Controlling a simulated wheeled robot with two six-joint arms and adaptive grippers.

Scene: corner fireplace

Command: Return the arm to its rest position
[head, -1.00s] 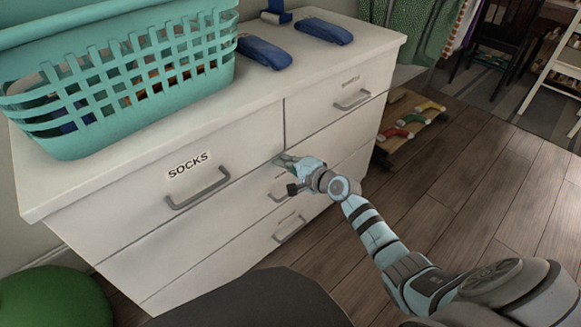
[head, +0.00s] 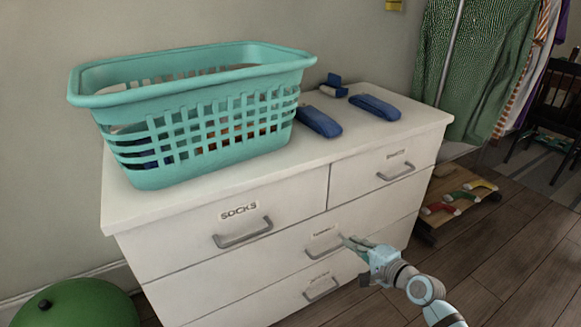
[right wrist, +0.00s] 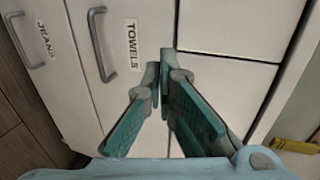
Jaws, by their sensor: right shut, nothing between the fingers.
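My right gripper (head: 352,243) is in front of the white dresser (head: 190,253) in the head view, close to the handle (head: 322,243) of a middle drawer. It is shut with nothing in it. In the right wrist view the teal fingers of my right gripper (right wrist: 165,72) meet at their tips before the drawer fronts. The TOWELS label (right wrist: 134,46) and its handle (right wrist: 100,45) are left of the fingers there. Whether the fingertips touch the dresser, I cannot tell. The visible drawers look closed. My left gripper is not in view.
A teal laundry basket (head: 160,178) and several blue items, including one long case (head: 320,122), stand on the dresser top. A green round object (head: 75,304) is at lower left. The wooden floor (head: 520,245) at right is open.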

